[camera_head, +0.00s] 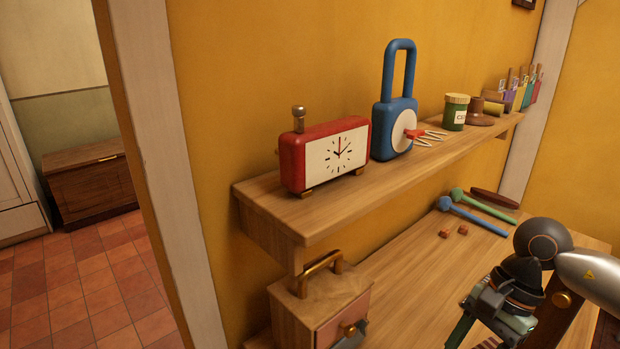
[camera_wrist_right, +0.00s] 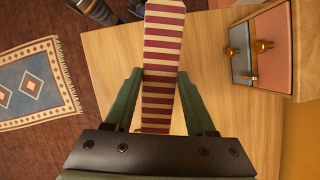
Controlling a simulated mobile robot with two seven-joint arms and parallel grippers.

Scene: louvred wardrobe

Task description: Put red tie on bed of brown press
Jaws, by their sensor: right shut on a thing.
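A tie with dark red and cream stripes (camera_wrist_right: 163,60) shows in the right wrist view. It lies lengthwise between the green fingers of my right gripper (camera_wrist_right: 160,85), which is shut on it. My left gripper is in neither view. I cannot make out a brown press in these frames.
A wooden box (camera_head: 315,290) with a brass handle and drawers (camera_wrist_right: 271,45) stands on the worktop. Blue (camera_head: 475,217) and green (camera_head: 485,203) mallets lie behind.

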